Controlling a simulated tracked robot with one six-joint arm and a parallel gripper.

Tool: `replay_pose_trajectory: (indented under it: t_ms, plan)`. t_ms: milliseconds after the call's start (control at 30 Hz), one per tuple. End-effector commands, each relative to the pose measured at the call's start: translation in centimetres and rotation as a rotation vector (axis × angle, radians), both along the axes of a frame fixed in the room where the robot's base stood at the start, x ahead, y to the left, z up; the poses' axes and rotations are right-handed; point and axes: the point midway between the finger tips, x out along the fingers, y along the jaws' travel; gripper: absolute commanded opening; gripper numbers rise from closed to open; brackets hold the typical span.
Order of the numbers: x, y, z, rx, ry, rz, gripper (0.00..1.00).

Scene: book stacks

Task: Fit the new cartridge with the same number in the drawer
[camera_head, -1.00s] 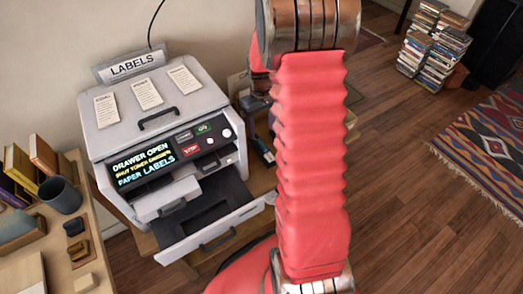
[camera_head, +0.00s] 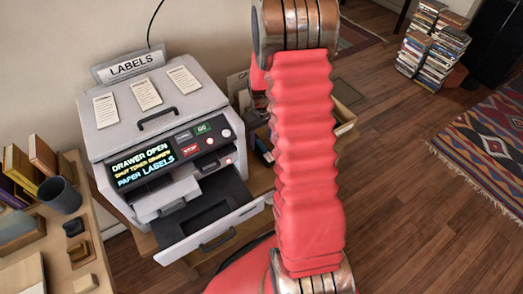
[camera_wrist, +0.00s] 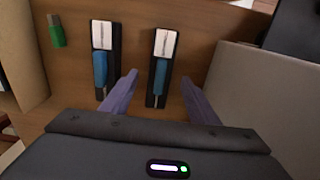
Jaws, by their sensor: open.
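The label printer (camera_head: 150,105) stands at the left with its front drawer (camera_head: 225,228) pulled out; the dark inside shows no clear cartridge. Its display (camera_head: 143,163) reads "DRAWER OPEN". In the wrist view two dark cartridges with white labels and blue grips lie side by side on a wooden surface, a left one (camera_wrist: 100,70) and a right one (camera_wrist: 161,70). Their numbers are too small to read. My gripper (camera_wrist: 160,76) is open, its purple fingers on either side of the right cartridge's lower part in the picture; contact cannot be told. The arm hides the gripper in the head view.
A green object (camera_wrist: 56,32) lies left of the cartridges, and a pale block-like surface (camera_wrist: 255,95) is at the right. An open cardboard box (camera_head: 346,120) is behind my arm. A side table with books and a dark cup (camera_head: 60,195) stands left of the printer.

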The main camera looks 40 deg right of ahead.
Motion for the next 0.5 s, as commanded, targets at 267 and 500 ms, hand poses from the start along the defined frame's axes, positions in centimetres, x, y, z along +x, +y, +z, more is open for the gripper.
replay_pose_trajectory:
  t_ms: [267, 500]
  plan:
    - [0.1, 0.0, -3.0, 0.000, 0.001, 0.001, 0.55]
    - [0.1, 0.0, -3.1, 0.000, 0.000, 0.001, 0.55]
